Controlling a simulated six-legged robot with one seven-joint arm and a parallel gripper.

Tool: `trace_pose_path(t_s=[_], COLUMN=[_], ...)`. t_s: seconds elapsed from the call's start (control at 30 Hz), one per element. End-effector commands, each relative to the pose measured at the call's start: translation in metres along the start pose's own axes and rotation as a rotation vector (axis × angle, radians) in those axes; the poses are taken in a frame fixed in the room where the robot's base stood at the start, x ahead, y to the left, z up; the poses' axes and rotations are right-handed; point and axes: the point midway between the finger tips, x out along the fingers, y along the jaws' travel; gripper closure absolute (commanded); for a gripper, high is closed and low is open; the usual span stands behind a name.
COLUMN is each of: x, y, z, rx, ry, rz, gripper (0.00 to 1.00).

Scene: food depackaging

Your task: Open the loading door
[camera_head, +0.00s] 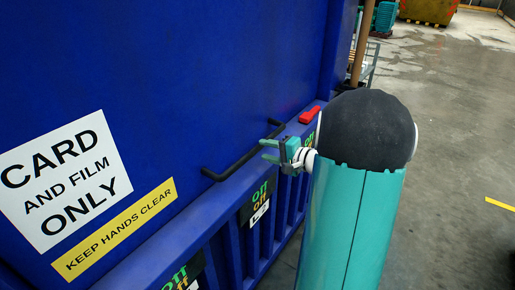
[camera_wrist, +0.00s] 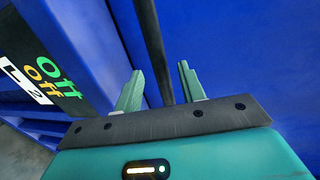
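The blue door panel (camera_head: 200,85) carries a "CARD AND FILM ONLY" sign (camera_head: 66,180) and fills the left of the head view. It looks closed. A black bar handle (camera_head: 240,162) runs along its lower edge. It also shows in the wrist view (camera_wrist: 150,30). My gripper (camera_head: 266,150) is at the right part of the handle, with its fingers pointing at the door. In the wrist view my gripper (camera_wrist: 160,68) is open, and the bar runs between its two fingers with a gap on each side. I cannot tell how deep the bar sits between them.
A red piece (camera_head: 309,115) sits on the blue ledge beyond the handle. Below the door is a ribbed blue front with "off" labels (camera_head: 262,192), also in the wrist view (camera_wrist: 45,75). A yellow sign (camera_head: 115,228) warns about hands. Grey floor (camera_head: 450,130) is open at right.

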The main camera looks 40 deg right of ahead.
Motion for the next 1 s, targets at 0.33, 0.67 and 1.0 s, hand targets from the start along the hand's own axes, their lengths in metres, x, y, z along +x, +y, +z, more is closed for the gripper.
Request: trace_pose_path(t_s=[0.33, 0.67, 1.0], x=[0.043, 0.045, 0.044], y=[0.000, 0.000, 0.000], z=[-0.002, -0.002, -0.002], rx=[0.001, 0.001, 0.001], ry=[-0.001, 0.000, 0.000], rz=[0.000, 0.000, 0.000], gripper=[0.60, 0.70, 1.00])
